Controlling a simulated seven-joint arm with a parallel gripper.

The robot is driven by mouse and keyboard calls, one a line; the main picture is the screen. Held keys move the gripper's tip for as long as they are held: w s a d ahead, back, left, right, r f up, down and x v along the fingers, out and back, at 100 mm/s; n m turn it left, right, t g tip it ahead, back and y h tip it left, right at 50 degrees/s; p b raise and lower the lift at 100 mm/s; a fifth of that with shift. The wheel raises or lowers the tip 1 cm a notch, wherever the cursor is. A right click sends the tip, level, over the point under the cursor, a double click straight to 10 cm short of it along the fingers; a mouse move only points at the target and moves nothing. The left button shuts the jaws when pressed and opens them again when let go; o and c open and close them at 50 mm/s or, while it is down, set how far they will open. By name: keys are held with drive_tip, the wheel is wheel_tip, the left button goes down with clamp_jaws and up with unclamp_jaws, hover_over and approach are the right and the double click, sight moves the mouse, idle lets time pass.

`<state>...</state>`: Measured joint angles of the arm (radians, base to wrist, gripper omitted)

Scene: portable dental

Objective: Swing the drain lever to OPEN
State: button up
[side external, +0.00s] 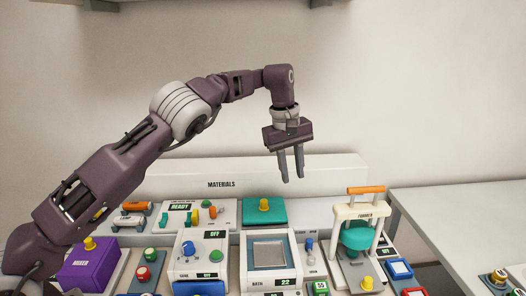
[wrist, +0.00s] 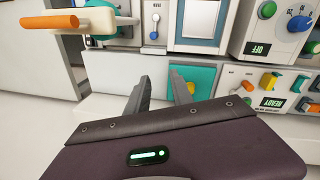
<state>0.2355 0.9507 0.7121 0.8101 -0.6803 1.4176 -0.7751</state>
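My gripper (side external: 293,179) hangs pointing down, high above and behind the panel, touching nothing. In the wrist view its two fingers (wrist: 159,82) are apart with nothing between them.
The former (side external: 351,212), with an orange handle, stands tall right of the lever. A teal box with a yellow knob (side external: 264,206) lies below my gripper. The materials ledge (side external: 300,174) runs behind. Other units crowd the left; the air around my gripper is clear.

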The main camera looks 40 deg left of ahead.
sight(310, 251)
drive_tip(key=s+a+r+m, duration=0.1)
drive_tip(key=s+r+m, duration=0.7)
drive_tip(key=m, duration=0.4)
drive_tip(key=shift+s+a+r+t+h, duration=0.2)
drive_tip(key=shift+s+t+h, duration=0.1)
drive_tip(key=shift+s, duration=0.55)
